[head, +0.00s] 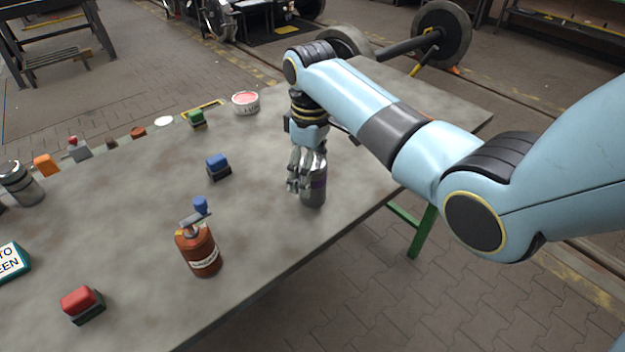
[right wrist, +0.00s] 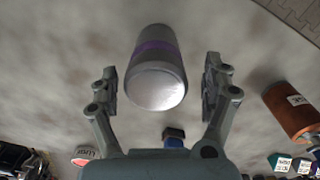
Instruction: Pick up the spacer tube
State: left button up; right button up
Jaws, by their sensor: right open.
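The spacer tube looks to be the grey metal cylinder (head: 318,186) with a purple band, standing upright on the table in the head view. In the right wrist view the tube (right wrist: 156,68) shows its bright, smooth end face towards me. My right gripper (head: 303,172) is at the tube and partly hides it in the head view. In the right wrist view its fingers (right wrist: 160,84) are open, one on each side of the tube, with a visible gap on both sides. My left gripper is not in view.
On the grey table (head: 130,220) stand an orange-brown can (head: 200,252), a blue block (head: 218,167), a red block (head: 82,304), a green block (head: 197,119) and a pink-topped tin (head: 245,103). A steel canister (head: 18,183) stands far left. The table edge runs right of the tube.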

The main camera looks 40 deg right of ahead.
aim_at(317, 198)
jog(key=f, duration=0.3)
jog(key=shift+d+f, duration=0.2)
jog(key=shift+f, duration=0.2)
jog(key=c, duration=1.3)
